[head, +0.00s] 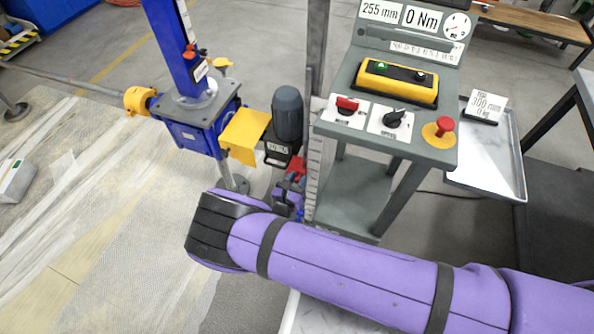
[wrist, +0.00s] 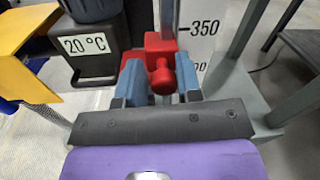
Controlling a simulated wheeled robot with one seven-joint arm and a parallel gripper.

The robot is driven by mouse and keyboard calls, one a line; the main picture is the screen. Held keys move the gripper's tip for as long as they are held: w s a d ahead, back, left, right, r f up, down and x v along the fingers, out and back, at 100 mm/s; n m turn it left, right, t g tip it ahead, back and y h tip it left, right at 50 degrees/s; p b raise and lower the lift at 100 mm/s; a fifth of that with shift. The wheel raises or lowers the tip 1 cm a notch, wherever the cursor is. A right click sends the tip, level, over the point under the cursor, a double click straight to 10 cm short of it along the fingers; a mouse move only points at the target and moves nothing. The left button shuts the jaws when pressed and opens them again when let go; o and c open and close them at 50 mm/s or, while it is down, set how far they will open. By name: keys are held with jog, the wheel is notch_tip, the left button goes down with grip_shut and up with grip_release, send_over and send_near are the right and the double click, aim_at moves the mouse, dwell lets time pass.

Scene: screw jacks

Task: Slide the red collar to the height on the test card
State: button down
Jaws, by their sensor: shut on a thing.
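The red collar (wrist: 161,46) sits on a vertical rod beside a white scale (wrist: 200,30) in the wrist view. My gripper (wrist: 160,82) has its blue fingers closed on either side of the collar's round knob. The scale reads 350 near the collar's upper part; a lower mark ending in 00 is partly hidden by a finger. In the head view the collar (head: 297,166) shows only partly behind my arm. The test card (head: 487,106) on the tray reads 300 mm, 0 kg.
The grey console (head: 362,143) shows 255 mm and 0 Nm and stands right of the scale. The blue screw jack (head: 205,125), yellow guard (head: 245,135) and dark motor (head: 287,112) stand close on the left. A metal tray (head: 485,165) is at the right.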

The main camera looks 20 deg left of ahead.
jog(key=shift+d+f, duration=0.55)
jog(key=shift+f, duration=0.1)
jog(key=c, duration=0.9)
grip_release()
jog(key=shift+c, duration=0.2)
jog(key=shift+r, duration=0.1)
jog(key=shift+a+r, duration=0.1)
jog(key=shift+a, duration=0.2)
jog(key=s+a, duration=0.1)
jog(key=s, duration=0.9)
jog(key=shift+s+a, duration=0.25)
jog(key=shift+s, duration=0.1)
